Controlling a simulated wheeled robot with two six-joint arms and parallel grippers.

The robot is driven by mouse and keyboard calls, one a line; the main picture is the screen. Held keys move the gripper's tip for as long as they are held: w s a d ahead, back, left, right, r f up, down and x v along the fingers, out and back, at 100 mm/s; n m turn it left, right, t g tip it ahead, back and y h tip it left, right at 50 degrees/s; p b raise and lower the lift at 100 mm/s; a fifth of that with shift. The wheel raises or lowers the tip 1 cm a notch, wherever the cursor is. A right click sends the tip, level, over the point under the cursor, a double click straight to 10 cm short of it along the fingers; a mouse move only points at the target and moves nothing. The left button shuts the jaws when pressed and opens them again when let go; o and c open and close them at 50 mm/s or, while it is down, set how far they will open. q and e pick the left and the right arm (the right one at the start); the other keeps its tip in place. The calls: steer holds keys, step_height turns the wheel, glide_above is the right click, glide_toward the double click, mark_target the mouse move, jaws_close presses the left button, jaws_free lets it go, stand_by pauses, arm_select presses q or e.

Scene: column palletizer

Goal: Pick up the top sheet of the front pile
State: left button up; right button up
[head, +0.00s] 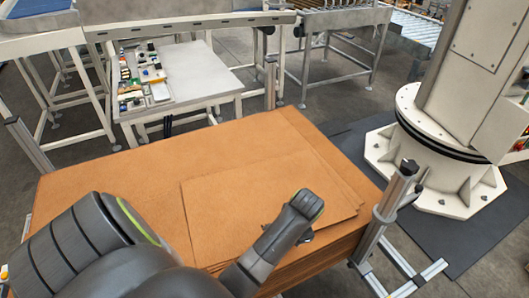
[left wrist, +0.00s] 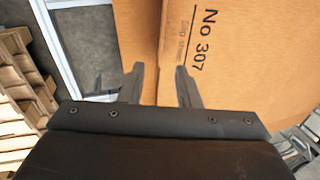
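The pile of brown cardboard sheets (head: 110,185) fills the middle of the head view. A smaller-looking brown sheet (head: 235,205) lies on its front right part, slightly askew. My left gripper (left wrist: 160,75) is open, its two fingers apart, beside printed cardboard marked "No 307" (left wrist: 230,60) in the left wrist view. A cardboard edge runs between the fingers; I cannot tell if they touch it. In the head view my left wrist hangs over the front right edge of the pile and mostly hides the gripper. My right gripper is not in view.
A metal post (head: 385,210) stands at the pile's right corner, close to my wrist. A white robot pedestal (head: 440,165) stands to the right. A table with small parts (head: 190,85) and conveyors are behind. Wooden pallets (left wrist: 20,95) show at left in the wrist view.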

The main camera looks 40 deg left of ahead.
arm_select(q)
steer(key=x, duration=0.2)
steer(key=shift+f, duration=0.35)
steer(key=shift+p+x, duration=0.65)
steer(key=shift+x, duration=2)
steer(key=shift+a, duration=0.1)
jaws_close()
steer(key=shift+r, duration=0.1)
